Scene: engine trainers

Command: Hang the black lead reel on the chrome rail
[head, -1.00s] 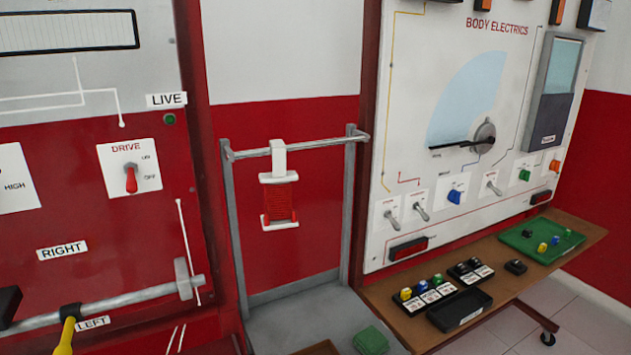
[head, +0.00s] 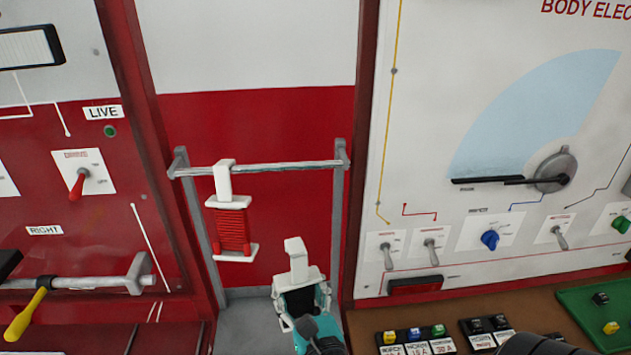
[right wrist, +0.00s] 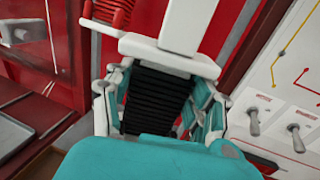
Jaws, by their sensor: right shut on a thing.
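The chrome rail (head: 285,167) runs level between two grey uprights. My right gripper (head: 303,292) is shut on the black lead reel (head: 299,301), with a finger on each side of it. The reel's white hook (head: 296,261) points up, below the rail and apart from it, right of the red reel (head: 233,230) hanging on the rail. In the right wrist view the black winding (right wrist: 157,103) sits between the teal and white fingers, with its white top flange and hook above. The reel's lower end is hidden by the gripper. My left gripper is not in view.
The rail is bare right of the red reel. A red panel with switches and a yellow-handled lever (head: 28,310) stands left. The white body electrics board (head: 470,90) stands right, above a wooden shelf (head: 455,300) with trays and coloured parts.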

